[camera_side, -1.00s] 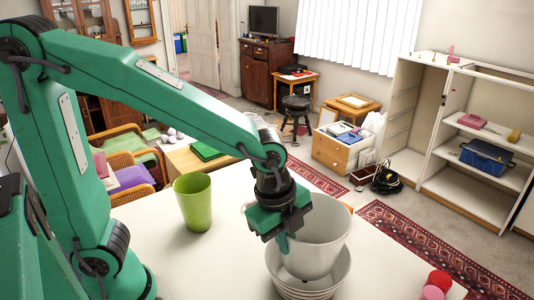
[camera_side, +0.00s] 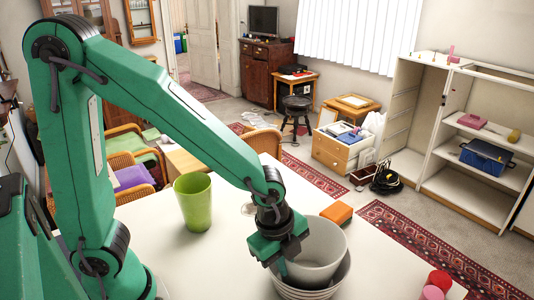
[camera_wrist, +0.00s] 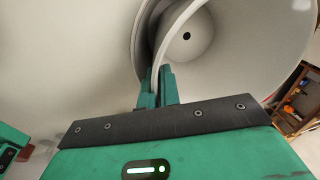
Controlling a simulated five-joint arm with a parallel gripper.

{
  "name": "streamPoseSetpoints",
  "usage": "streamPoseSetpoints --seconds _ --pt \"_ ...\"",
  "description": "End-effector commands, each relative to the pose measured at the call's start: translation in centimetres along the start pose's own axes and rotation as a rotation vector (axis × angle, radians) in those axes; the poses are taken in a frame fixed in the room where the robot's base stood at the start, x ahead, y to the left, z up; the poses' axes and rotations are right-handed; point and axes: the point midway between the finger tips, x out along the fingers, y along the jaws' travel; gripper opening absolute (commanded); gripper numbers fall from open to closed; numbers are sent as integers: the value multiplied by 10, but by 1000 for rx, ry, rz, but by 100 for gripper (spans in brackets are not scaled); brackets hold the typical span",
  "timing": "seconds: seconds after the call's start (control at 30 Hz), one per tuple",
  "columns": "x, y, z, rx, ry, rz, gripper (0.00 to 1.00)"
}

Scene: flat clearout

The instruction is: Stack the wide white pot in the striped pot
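The wide white pot (camera_side: 328,245) sits down inside the striped pot (camera_side: 338,286), its upper part standing above that pot's rim, at the bottom centre of the side view. My gripper (camera_side: 281,264) is at the left side of the white pot's rim. In the wrist view my gripper's fingers (camera_wrist: 157,88) are closed around the white pot's wall. The inside of the white pot (camera_wrist: 235,55) shows there, with a dark hole in its floor. Most of the striped pot is hidden; I cannot tell whether the white pot rests on its bottom.
A green tumbler (camera_side: 194,202) stands to the left on the white table (camera_side: 215,265). An orange block (camera_side: 337,212) lies just behind the pots. Red cylinders (camera_side: 438,282) are at the right. The table between tumbler and pots is mostly clear.

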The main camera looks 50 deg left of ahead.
Motion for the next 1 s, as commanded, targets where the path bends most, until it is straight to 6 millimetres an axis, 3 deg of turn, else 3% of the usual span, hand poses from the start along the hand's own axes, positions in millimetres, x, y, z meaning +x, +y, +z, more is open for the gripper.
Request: streamPoseSetpoints --seconds 0.6,0.63,0.67,1.0 --pt "6 0 0 0 2 -4 0" --pt "7 1 0 0 0 0 10" --pt "7 1 0 0 0 0 13" --pt "6 1 0 0 0 0 13"
